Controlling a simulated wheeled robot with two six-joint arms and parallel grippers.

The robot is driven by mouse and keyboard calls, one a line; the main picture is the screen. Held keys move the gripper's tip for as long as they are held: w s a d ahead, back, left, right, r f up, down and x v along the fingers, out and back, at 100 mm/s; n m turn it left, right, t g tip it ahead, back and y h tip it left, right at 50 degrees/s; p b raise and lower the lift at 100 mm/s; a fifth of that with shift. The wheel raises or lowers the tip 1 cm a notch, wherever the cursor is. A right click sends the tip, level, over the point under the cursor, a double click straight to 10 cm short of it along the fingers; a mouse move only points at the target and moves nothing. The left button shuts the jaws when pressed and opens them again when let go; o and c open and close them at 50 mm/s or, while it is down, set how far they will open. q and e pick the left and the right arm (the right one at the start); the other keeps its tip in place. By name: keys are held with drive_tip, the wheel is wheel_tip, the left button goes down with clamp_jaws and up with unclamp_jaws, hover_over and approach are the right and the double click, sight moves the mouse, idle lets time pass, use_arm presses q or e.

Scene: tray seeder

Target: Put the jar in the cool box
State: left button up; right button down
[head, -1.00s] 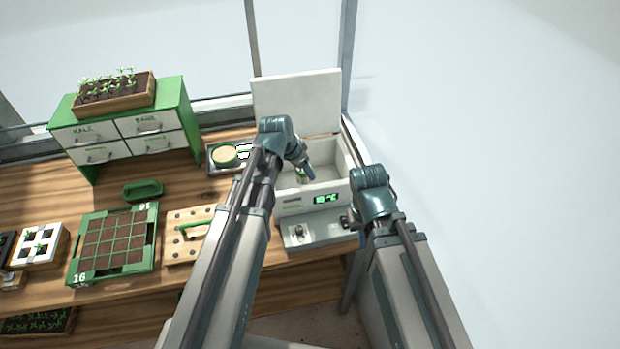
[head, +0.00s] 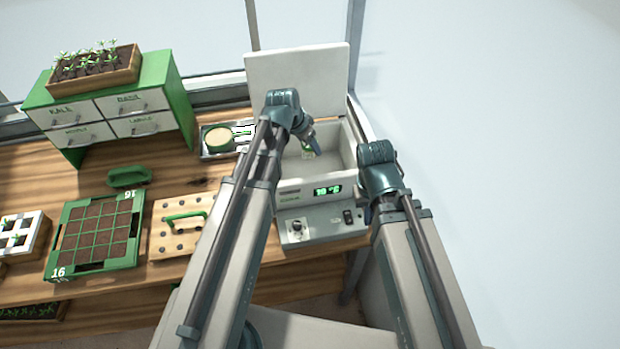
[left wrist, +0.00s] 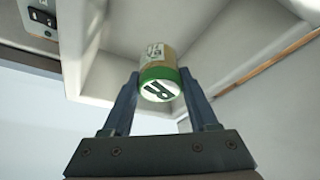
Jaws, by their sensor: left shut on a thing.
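The jar (left wrist: 158,73) has a green lid with a dark mark on a white top and a tan, labelled body. My left gripper (left wrist: 162,100) is shut on it, with one finger on each side, in the left wrist view. In the head view my left gripper (head: 313,146) points down into the opening of the white cool box (head: 340,160). The jar is small and partly hidden there; I cannot tell if it touches the floor. The lid (head: 297,78) stands open at the back. My right gripper (head: 368,214) is by the box's front right; its jaw opening is unclear.
A grey control panel (head: 325,222) is in front of the cool box. To its left are a metal tray (head: 206,152) with a round pan, a pegged wooden board (head: 163,243) and a green seed tray (head: 72,268). A drawer cabinet (head: 125,101) stands at the back left.

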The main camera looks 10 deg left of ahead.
use_arm(q)
drive_tip(key=shift+w+f+b, duration=0.1)
drive_tip(key=shift+f+b, duration=0.35)
drive_tip(key=shift+f, duration=0.25)
drive_tip(key=shift+f, duration=0.1)
drive_tip(key=b, duration=1)
hover_over(309, 168)
drive_tip(key=s+d, duration=0.1)
drive_tip(key=s, duration=0.3)
wheel_tip(309, 168, down, 10)
drive_tip(key=shift+r, duration=0.1)
drive_tip(key=shift+f, duration=0.2)
drive_tip(key=o, duration=1.4)
drive_tip(key=shift+r, duration=0.1)
